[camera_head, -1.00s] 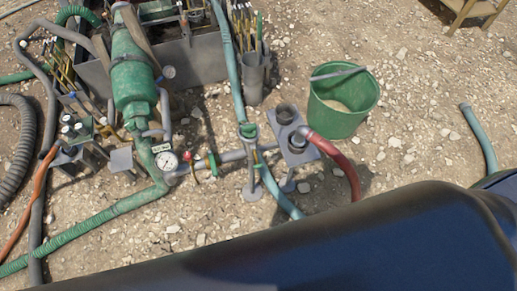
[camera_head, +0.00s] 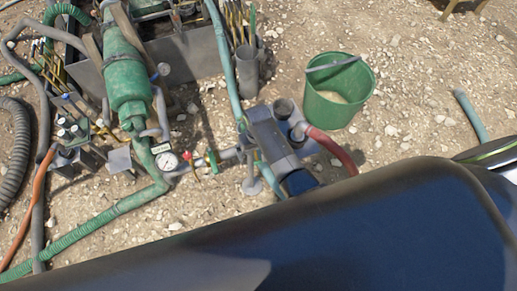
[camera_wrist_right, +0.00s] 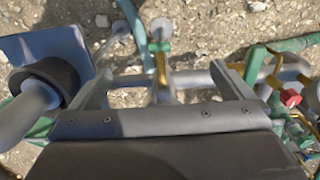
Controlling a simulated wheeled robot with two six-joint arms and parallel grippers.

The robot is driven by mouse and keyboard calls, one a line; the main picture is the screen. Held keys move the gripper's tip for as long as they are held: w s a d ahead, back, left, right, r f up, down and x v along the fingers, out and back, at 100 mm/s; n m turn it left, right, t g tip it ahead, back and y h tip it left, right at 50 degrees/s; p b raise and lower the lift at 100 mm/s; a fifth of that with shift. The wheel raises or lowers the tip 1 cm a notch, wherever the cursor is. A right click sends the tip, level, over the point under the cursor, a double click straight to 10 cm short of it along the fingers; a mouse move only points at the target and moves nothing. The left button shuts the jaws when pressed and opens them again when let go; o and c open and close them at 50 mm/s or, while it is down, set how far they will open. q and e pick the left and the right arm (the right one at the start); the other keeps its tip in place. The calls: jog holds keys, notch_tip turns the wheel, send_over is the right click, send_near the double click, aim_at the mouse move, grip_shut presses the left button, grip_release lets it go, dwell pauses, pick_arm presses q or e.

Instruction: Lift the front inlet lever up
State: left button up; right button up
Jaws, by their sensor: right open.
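My right gripper (camera_head: 250,142) is over the pipe in the head view, between the gauge and the red hose. In the right wrist view it (camera_wrist_right: 162,80) is open, its two fingers apart with nothing gripped. A yellow lever with a green end (camera_wrist_right: 160,48) shows between and beyond the fingers; I cannot tell for sure that it is the front inlet lever. Another lever with a green handle (camera_head: 211,161) stands on the pipe left of the gripper and shows in the wrist view (camera_wrist_right: 255,62). My left gripper is not in view.
A round gauge (camera_head: 167,161) and a red knob (camera_head: 187,171) sit to the left on the pipe. A red hose (camera_head: 333,150) and a green bucket (camera_head: 339,92) are on the right. A grey tube (camera_head: 246,72) holding tools stands behind.

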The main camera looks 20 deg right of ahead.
aim_at(259, 162)
notch_tip(259, 162, down, 9)
jog(key=b, duration=0.8)
jog(key=shift+r, duration=0.1)
jog(key=shift+f, duration=0.55)
jog(key=c, duration=1.8)
jog(key=shift+r, duration=0.1)
jog(key=shift+c, duration=0.2)
jog(key=shift+s+r+p, duration=0.4)
jog(key=shift+r+p, duration=0.3)
jog(key=shift+p, duration=0.45)
